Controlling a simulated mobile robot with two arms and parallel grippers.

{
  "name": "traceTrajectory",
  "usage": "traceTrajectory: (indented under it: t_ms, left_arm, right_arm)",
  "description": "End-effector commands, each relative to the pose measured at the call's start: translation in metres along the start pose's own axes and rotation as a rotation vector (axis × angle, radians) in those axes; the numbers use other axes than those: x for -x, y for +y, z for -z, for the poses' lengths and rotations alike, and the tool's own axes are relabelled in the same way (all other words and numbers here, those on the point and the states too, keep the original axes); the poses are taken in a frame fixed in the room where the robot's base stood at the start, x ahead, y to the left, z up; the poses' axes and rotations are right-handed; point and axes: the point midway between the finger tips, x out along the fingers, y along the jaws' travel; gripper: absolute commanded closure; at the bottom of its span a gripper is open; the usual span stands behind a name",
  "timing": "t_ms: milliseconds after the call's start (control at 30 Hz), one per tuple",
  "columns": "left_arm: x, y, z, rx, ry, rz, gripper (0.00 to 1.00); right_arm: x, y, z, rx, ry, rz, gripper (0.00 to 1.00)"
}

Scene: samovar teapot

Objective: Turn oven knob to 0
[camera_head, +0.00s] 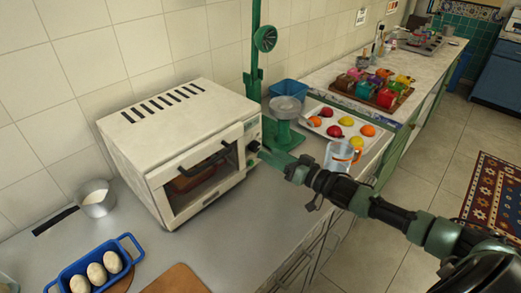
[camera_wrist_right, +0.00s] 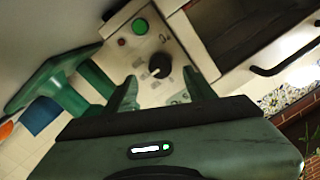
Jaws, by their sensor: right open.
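The white oven (camera_head: 165,120) stands on the counter against the tiled wall. Its black knob (camera_head: 253,146) is on the control panel, right of the glass door. The right wrist view shows the dark round knob (camera_wrist_right: 159,66) on the pale panel, with faint markings around it that are too small to read. My right gripper (camera_head: 267,153) reaches in from the right, close to the panel. In the wrist view its two green fingers (camera_wrist_right: 160,85) are apart, with the knob seen in the gap; I cannot tell whether they touch it. My left gripper is out of view.
A green button (camera_wrist_right: 140,26) sits on the panel. A green scale (camera_head: 286,110) stands just right of the oven, by a fruit tray (camera_head: 360,150) and a glass pitcher (camera_head: 338,160). A blue egg tray (camera_head: 60,277) is at front left. The counter before the oven is clear.

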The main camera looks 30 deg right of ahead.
Motion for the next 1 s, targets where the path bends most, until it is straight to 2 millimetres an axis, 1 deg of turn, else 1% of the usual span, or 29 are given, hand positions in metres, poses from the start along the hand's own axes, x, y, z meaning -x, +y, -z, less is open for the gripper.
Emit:
traceTrajectory:
  t_ms: [33, 167, 300, 433, 667, 700, 767, 800, 867, 900, 1000]
  left_arm:
    - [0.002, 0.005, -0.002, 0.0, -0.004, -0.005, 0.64]
    - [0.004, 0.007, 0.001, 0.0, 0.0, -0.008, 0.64]
    - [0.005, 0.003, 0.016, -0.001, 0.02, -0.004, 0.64]
    - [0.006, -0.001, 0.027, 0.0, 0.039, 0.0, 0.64]
    - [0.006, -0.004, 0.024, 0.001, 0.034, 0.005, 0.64]
    - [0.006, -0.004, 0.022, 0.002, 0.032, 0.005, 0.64]
    - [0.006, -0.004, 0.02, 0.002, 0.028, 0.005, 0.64]
    - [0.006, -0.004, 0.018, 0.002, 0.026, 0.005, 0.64]
    - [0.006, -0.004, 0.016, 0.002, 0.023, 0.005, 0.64]
    - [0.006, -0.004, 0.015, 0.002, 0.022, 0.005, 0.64]
    - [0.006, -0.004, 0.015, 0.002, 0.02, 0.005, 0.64]
  right_arm:
    - [-0.009, -0.001, 0.002, -0.001, 0.003, 0.001, 0.45]
    - [-0.026, -0.001, 0.002, -0.001, 0.003, 0.002, 0.45]
    - [-0.038, -0.001, 0.001, -0.001, 0.001, 0.0, 0.45]
    - [-0.043, -0.001, 0.0, 0.0, 0.0, 0.001, 0.45]
    - [-0.043, -0.001, -0.001, 0.0, -0.001, 0.0, 0.45]
    - [-0.043, -0.001, -0.001, 0.0, -0.001, 0.0, 0.5]
    - [-0.043, -0.001, -0.001, 0.0, -0.001, 0.0, 0.67]
    - [-0.043, -0.001, -0.001, 0.0, -0.001, 0.0, 0.78]
    - [-0.043, -0.001, -0.001, 0.0, -0.001, 0.0, 0.95]
    - [-0.043, -0.001, -0.001, 0.0, -0.001, 0.0, 1.0]
    - [-0.043, -0.001, 0.0, 0.001, -0.001, 0.0, 1.0]
